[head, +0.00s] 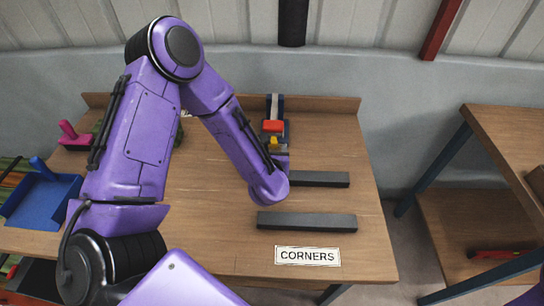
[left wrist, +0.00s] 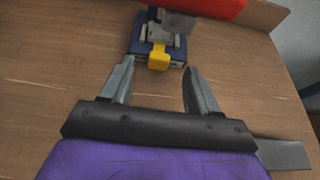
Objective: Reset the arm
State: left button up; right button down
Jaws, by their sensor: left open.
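My left arm (head: 131,131) comes in from the left and bends down over the wooden workbench (head: 205,235). In the left wrist view my left gripper (left wrist: 159,68) is open, with two grey fingers apart and nothing between them. Just beyond the fingertips is a small dark blue device with a yellow part (left wrist: 159,58), grey metal pieces and a red part (left wrist: 205,6). In the head view the device's red part (head: 273,126) stands near the back of the bench, and my wrist partly covers the area in front of it. My right gripper is not in view.
Two dark grey bars (head: 306,221) (head: 321,180) lie on the bench, near a "CORNERS" label (head: 307,256). A blue tray-like item (head: 40,200) and a pink item (head: 73,136) are at the left. Another table (head: 512,140) stands at the right, across a gap.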

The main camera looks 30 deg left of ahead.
pick_arm(q)
jog(key=v, duration=0.5)
jog(key=shift+s+d+r+b, duration=0.15)
jog(key=shift+s+b, duration=0.1)
jog(key=shift+b, duration=0.15)
